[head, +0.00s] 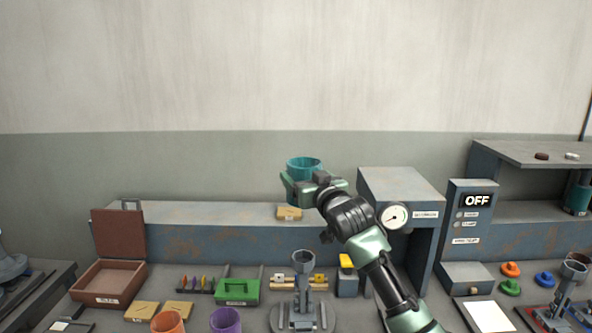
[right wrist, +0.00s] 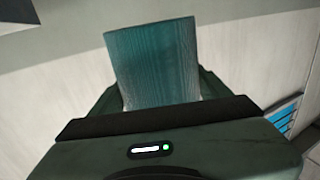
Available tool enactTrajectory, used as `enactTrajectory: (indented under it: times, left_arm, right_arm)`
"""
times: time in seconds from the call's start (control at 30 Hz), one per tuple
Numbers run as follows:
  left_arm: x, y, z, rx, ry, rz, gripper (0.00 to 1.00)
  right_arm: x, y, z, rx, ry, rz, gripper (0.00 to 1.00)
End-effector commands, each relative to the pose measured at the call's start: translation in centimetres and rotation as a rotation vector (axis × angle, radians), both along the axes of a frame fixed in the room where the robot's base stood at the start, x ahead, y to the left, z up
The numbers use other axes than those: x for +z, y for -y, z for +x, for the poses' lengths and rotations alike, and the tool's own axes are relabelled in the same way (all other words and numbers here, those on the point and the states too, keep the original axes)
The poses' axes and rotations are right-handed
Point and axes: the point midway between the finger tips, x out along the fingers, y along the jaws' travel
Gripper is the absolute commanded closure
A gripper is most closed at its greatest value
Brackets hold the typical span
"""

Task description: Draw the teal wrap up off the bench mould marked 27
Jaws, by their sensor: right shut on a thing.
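The teal wrap (head: 304,166) is an open cylinder held high above the bench, clear of anything below it. My right gripper (head: 306,184) is shut on it. In the right wrist view the teal wrap (right wrist: 155,65) stands up between the dark jaws (right wrist: 158,100). A grey bench mould (head: 304,264) stands bare on its footed base almost directly below, apart from the wrap. I cannot read a 27 on it. My left gripper is not in view.
A press with a round gauge (head: 394,216) stands right of the mould. A control box (head: 470,222) reads OFF. An open brown box (head: 107,280), a green box (head: 238,289), orange (head: 168,322) and purple (head: 226,320) cylinders crowd the bench. Another teal cylinder (head: 577,198) is far right.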

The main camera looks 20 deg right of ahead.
Motion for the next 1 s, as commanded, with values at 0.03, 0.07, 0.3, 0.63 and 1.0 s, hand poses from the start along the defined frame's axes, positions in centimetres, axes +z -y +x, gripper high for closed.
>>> enactTrajectory:
  times: [0.03,0.07,0.3,0.63,1.0]
  left_arm:
    - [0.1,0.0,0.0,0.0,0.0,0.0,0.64]
    - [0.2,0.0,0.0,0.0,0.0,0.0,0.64]
    - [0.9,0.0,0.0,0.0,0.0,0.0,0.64]
    - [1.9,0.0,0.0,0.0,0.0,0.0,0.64]
    - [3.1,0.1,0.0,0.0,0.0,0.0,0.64]
  right_arm:
    - [0.3,0.0,0.0,0.0,0.001,0.0,0.63]
    - [0.4,0.0,0.0,0.0,0.002,0.0,0.63]
    - [1.8,0.0,0.0,0.001,0.003,0.0,0.63]
    - [3.7,0.0,0.0,0.001,0.001,0.0,0.63]
    - [6.0,-0.1,0.0,0.001,0.001,0.0,0.63]
